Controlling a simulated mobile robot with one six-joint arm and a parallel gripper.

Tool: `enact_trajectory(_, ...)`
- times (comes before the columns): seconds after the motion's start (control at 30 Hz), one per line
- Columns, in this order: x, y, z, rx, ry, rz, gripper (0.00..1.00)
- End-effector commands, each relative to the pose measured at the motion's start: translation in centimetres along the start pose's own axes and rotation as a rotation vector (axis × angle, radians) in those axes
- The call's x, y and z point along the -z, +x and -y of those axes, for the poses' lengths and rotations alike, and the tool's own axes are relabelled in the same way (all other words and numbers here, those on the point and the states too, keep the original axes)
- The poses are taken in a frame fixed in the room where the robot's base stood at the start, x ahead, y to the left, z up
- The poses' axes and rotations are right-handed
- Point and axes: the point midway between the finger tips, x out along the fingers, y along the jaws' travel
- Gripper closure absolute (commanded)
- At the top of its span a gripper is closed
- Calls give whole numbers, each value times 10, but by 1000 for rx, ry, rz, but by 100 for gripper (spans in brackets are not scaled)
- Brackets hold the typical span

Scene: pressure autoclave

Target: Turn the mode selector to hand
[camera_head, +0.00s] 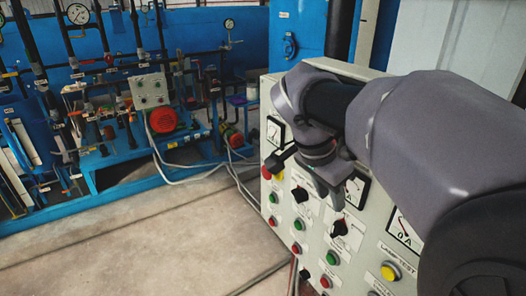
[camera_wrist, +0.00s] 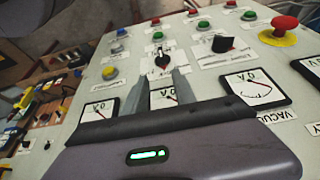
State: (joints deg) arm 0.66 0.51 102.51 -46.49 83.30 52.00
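Two black selector knobs sit on the light grey control panel (camera_head: 274,215). One knob (camera_head: 340,228) is on the right; it shows in the wrist view (camera_wrist: 161,60) just beyond my fingertips. The other knob (camera_head: 300,194) is nearer the red emergency button; it shows in the wrist view (camera_wrist: 222,44) right of my fingers. Their labels are too small to read, so I cannot tell which is the mode selector. My gripper (camera_wrist: 160,80) is open and empty, its two fingers apart and pointing at the first knob. In the head view my gripper (camera_head: 331,190) is close to the panel face.
A red mushroom button (camera_wrist: 285,24) on a yellow base stands out from the panel. Several green, red, blue and yellow buttons surround the knobs. Gauges (camera_wrist: 250,90) lie under and beside my fingers. Blue pipework machinery (camera_head: 120,150) stands behind, across bare floor (camera_head: 150,240).

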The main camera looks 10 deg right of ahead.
Motion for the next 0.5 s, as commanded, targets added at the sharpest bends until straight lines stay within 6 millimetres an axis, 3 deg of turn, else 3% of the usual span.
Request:
enact_trajectory(0.03, -2, 19, -1, -4, 1, 3, 67)
enact_trajectory(0.2, -2, 70, -1, -3, -1, 3, 67)
enact_trajectory(0.33, -2, 97, 0, -1, -1, 3, 67)
enact_trajectory(0.5, -1, 115, 0, 2, -2, 2, 67)
